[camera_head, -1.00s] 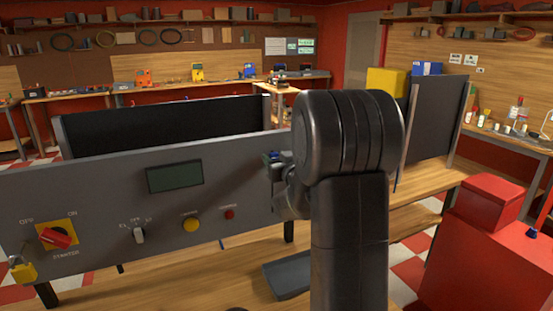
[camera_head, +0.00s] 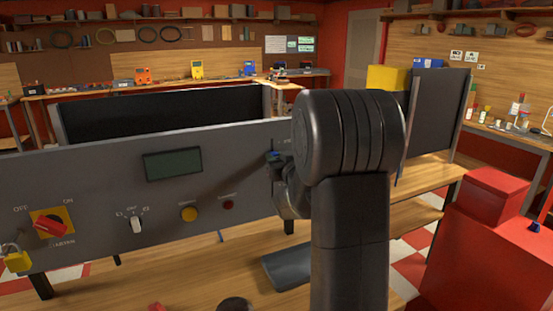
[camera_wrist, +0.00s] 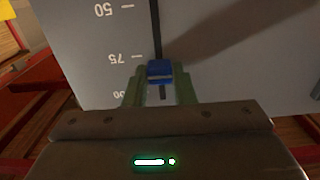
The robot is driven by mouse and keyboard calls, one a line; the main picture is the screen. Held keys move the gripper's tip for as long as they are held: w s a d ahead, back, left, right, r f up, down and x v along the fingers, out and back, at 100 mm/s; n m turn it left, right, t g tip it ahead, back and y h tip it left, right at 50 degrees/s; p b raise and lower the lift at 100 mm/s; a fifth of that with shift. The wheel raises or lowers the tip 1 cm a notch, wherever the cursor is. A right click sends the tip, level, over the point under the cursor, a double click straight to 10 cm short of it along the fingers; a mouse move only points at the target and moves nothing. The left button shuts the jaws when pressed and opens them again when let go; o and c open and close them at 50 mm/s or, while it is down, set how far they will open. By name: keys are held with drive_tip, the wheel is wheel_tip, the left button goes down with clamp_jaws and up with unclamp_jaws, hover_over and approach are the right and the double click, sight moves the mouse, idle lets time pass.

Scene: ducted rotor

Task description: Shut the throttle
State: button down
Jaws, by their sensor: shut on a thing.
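The throttle is a blue slider knob (camera_wrist: 160,70) in a dark vertical slot on the grey control panel (camera_wrist: 225,55). Beside the slot is a scale with 50, 75 and 100, upside down in the wrist view. The knob appears near the 75 mark, between it and 100. My gripper (camera_wrist: 149,88) is shut on the knob, with a greenish finger on each side. In the head view the blue knob (camera_head: 274,155) shows at the panel's right part, and my arm hides the panel's right end and most of the gripper.
A dark tray (camera_head: 287,267) lies below. Red boxes (camera_head: 490,250) stand at the right.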

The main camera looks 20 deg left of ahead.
wheel_tip(320, 180, down, 17)
drive_tip(key=b, duration=1.5)
drive_tip(key=c, duration=1.2)
unclamp_jaws()
drive_tip(key=shift+f, duration=0.1)
drive_tip(key=v, duration=1.4)
drive_tip(key=shift+b, duration=0.45)
drive_tip(key=shift+w+a, duration=0.1)
drive_tip(key=shift+a, duration=0.1)
